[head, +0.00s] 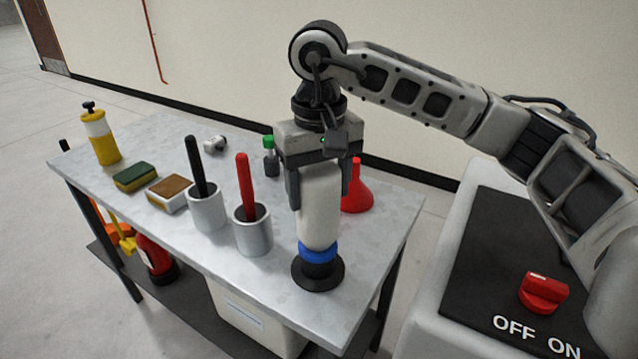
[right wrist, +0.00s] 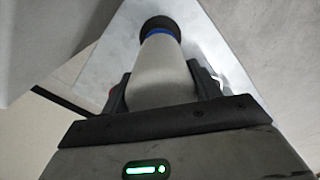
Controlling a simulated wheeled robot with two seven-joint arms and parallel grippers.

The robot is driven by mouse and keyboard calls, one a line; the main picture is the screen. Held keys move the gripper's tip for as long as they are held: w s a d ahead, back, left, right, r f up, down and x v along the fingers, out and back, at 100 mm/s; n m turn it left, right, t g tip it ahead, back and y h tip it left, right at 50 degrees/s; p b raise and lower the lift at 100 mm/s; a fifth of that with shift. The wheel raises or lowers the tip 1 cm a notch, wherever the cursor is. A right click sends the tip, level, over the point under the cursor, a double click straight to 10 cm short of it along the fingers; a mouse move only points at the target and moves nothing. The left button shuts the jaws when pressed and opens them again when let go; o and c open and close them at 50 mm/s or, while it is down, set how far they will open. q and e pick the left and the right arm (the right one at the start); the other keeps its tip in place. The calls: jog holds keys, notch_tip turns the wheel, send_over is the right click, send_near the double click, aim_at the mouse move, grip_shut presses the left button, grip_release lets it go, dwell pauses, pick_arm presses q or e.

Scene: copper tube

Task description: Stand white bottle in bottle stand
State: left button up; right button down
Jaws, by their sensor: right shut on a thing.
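The white bottle (head: 319,205) is upright between the fingers of my right gripper (head: 319,195), which is shut on its upper part. The bottle also shows in the right wrist view (right wrist: 163,72), between the fingers (right wrist: 158,90). A blue band (head: 318,252) is at its lower end. Directly below is the black bottle stand (head: 318,278), a round flanged base near the table's front right corner. The stand also shows in the right wrist view (right wrist: 159,23). The bottle's lower end lines up with the stand; whether it is fully seated I cannot tell. My left gripper is out of view.
On the grey table (head: 290,305), two grey cups hold a black handle (head: 195,165) and a red handle (head: 245,185), left of the bottle. A red funnel (head: 356,195) and a green-capped bottle (head: 270,158) stand behind. A yellow bottle (head: 101,135) and sponge (head: 135,177) are far left.

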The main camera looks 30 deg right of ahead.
jog(key=shift+r, duration=0.1)
jog(key=shift+c, duration=1.4)
grip_release()
pick_arm(q)
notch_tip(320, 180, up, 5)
jog(key=p, duration=0.3)
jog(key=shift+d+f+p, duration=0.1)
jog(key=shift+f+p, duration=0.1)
jog(key=shift+p, duration=0.1)
pick_arm(e)
notch_tip(320, 180, up, 16)
